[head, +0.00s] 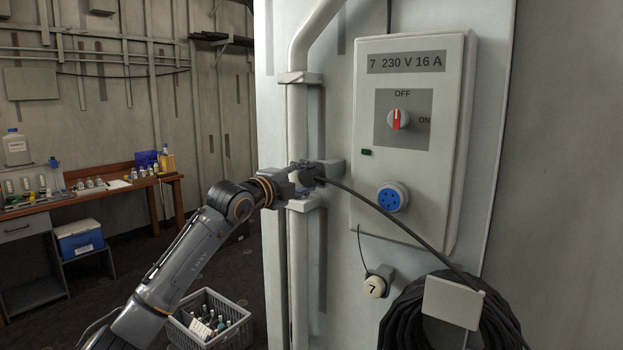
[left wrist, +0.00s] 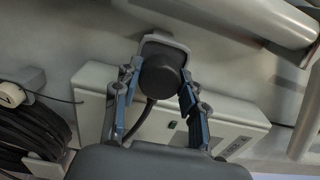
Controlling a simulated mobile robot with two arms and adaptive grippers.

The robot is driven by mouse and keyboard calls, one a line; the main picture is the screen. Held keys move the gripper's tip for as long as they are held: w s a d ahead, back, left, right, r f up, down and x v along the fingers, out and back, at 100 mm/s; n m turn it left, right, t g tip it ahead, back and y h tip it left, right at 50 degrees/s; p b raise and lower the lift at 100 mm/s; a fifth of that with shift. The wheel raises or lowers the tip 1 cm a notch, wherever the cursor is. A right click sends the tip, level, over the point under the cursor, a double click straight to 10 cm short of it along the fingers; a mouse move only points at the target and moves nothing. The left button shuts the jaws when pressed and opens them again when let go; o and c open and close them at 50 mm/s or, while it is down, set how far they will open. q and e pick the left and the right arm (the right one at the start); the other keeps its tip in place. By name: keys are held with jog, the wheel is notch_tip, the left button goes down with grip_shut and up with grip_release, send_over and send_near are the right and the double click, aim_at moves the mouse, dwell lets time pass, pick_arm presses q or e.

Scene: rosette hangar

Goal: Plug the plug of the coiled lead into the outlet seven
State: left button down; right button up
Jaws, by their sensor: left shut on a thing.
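My left gripper (head: 306,173) is shut on the dark plug (head: 314,171) of the coiled lead, beside the pipe and left of the outlet box. In the left wrist view the round black plug (left wrist: 162,76) sits between the two fingers (left wrist: 158,92). A light grey bracket (left wrist: 166,42) shows behind it; I cannot tell whether the plug still sits in it. The lead (head: 400,228) runs from the plug down right to the black coil (head: 400,325). Outlet seven (head: 392,197) is a round blue socket with dark holes, uncovered, low on the box. My right gripper is not in view.
The box (head: 446,150) reads "7 230 V 16 A"; its red-marked switch (head: 398,119) points to OFF. A round cap marked 7 (head: 374,287) hangs below. A vertical pipe (head: 298,120) stands left. A crate of bottles (head: 212,337) and a workbench (head: 95,196) are at left.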

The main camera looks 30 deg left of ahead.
aim_at(304, 178)
pick_arm(q)
jog(key=shift+s+a+b, duration=0.2)
jog(key=shift+s+b, duration=1.65)
jog(key=shift+s, duration=0.2)
jog(key=shift+s+b, duration=0.3)
jog(key=shift+s, duration=0.2)
